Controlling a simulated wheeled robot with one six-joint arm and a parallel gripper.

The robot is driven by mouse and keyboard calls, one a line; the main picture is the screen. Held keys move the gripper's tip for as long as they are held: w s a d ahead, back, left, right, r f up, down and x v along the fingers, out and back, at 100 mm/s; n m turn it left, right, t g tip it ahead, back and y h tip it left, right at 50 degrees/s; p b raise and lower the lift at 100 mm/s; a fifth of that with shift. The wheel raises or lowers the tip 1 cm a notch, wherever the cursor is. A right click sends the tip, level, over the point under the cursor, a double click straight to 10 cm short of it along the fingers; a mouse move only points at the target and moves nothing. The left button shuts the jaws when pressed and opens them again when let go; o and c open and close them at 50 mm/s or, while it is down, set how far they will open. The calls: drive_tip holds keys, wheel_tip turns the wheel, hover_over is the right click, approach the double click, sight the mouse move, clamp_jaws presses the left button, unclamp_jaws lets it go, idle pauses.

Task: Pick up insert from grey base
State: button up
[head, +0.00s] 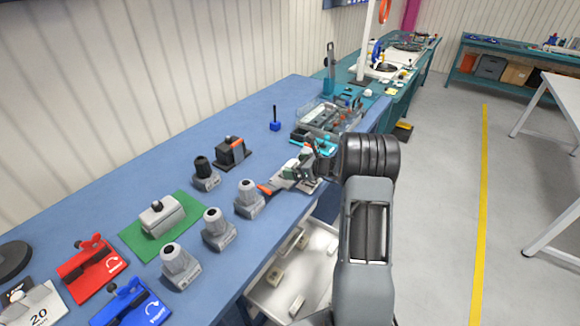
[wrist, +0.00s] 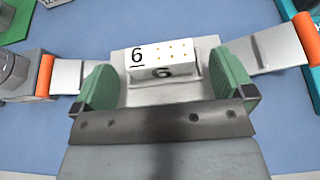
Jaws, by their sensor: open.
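The insert (wrist: 152,55), a white block marked with a black 6 and small yellow dots, sits on the grey base (wrist: 140,97) in the wrist view. My gripper (wrist: 165,80) is open, with one green pad on each side of the insert. In the head view, my gripper (head: 302,160) is over the grey base (head: 310,187) near the bench's front edge. The insert cannot be made out clearly there.
Metal arms with orange ends (wrist: 46,76) flank the base. Grey knobbed units (head: 248,199) stand left of it, and a dark box with an orange part (head: 232,152) behind. A clear bin (head: 325,116) lies beyond. The blue bench (head: 150,195) has bare patches.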

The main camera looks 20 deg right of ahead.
drive_tip(key=shift+w+a+f, duration=0.3)
drive_tip(key=shift+w+a, duration=0.05)
drive_tip(key=shift+w, duration=0.15)
drive_tip(key=c, duration=0.9)
